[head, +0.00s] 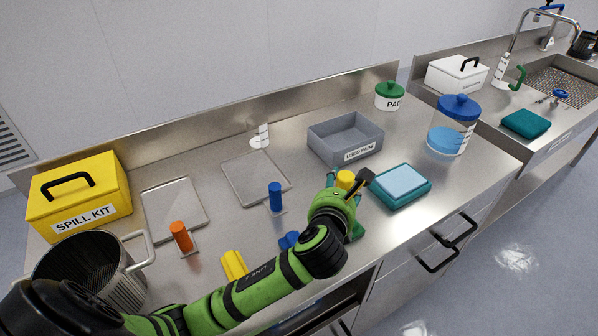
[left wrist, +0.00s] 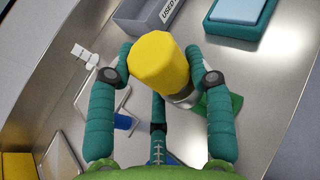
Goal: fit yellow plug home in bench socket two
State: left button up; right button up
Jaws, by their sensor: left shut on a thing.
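The yellow plug (head: 345,180) is between the fingers of my left gripper (head: 346,190), which is shut on it above the right part of the steel bench. In the left wrist view the yellow plug (left wrist: 157,62) fills the space between the teal fingers of the gripper (left wrist: 163,78). A silvery round part shows just below the plug; I cannot tell if it is the plug's lower end or a socket. No socket number is readable, and the gripper hides the spot beneath. My right gripper is not in view.
An orange cylinder (head: 181,237) and a blue cylinder (head: 275,196) stand on small plates. A grey bin (head: 345,140), teal tray with blue pad (head: 401,185), blue-lidded jar (head: 457,125), yellow spill kit (head: 80,196) and steel pot (head: 90,270) surround the work area. Bench centre is partly free.

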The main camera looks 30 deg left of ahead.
aim_at(321, 179)
pick_arm(q)
jog(key=shift+w+a+r, duration=0.1)
jog(key=shift+w+r, duration=0.45)
jog(key=shift+w, duration=0.1)
jog(key=shift+w+a, duration=0.2)
jog(key=shift+w, duration=0.15)
jog(key=w+a+f, duration=0.4)
jog(key=w+a, duration=0.1)
jog(key=w+a+f+p, duration=0.1)
jog(key=w+a+f, duration=0.1)
jog(key=shift+w+a+f, duration=0.15)
jog(key=shift+a, duration=0.2)
jog(key=shift+w+a+f, duration=0.15)
notch_tip(321, 179, down, 3)
jog(key=shift+f, duration=0.5)
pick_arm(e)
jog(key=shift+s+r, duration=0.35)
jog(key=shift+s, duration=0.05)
